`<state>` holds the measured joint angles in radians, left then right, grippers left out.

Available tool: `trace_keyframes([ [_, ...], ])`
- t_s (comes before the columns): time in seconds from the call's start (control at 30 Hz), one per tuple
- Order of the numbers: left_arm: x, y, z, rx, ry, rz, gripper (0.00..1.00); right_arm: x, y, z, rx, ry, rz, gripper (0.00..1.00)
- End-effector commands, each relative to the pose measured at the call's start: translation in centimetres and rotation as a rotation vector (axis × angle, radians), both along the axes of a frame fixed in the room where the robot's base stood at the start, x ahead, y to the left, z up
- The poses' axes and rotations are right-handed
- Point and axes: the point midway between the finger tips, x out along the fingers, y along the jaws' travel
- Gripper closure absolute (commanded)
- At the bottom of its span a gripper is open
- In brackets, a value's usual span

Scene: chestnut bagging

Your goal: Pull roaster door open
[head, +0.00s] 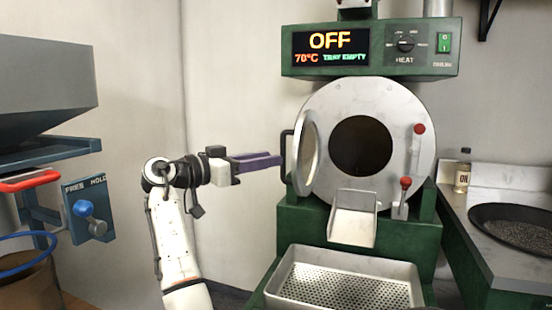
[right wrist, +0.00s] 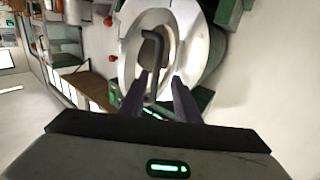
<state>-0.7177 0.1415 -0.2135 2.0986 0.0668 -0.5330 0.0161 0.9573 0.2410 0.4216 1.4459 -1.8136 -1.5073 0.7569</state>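The roaster door (head: 307,158) is a round pale metal disc, swung out to the left of the roaster's round front opening (head: 360,146) and seen nearly edge-on. A black bar handle (head: 286,153) stands on its left side. My right gripper (head: 282,160) has purple fingers pointing right, with the tips at the handle. In the right wrist view the door face fills the upper middle, and the handle (right wrist: 153,60) shows between the tips of my open right gripper (right wrist: 160,77), with a gap visible. I cannot tell whether a finger touches it. My left gripper is not in view.
The green roaster's display (head: 330,47) reads OFF, 70°C, TRAY EMPTY. A chute (head: 354,222) sits above a perforated tray (head: 345,270). Red-knobbed levers (head: 418,150) stand at the right. A blue-knobbed panel (head: 85,208) and hopper (head: 45,85) stand left.

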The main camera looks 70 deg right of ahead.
Motion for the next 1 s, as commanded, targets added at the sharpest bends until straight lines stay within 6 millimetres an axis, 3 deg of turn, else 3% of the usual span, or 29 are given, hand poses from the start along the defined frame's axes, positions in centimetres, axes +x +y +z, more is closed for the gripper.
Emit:
trace_keyframes([
  [0.2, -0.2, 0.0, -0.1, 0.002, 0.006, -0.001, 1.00, 2.3, 3.5, 0.1, 0.001, 0.001, 0.002, 0.71],
  [0.37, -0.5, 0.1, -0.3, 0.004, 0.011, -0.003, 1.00, 3.2, 4.9, 0.1, 0.000, 0.000, 0.002, 0.71],
  [1.0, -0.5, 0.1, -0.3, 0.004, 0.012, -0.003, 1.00, 3.3, 5.2, 0.1, 0.000, 0.000, 0.000, 0.71],
])
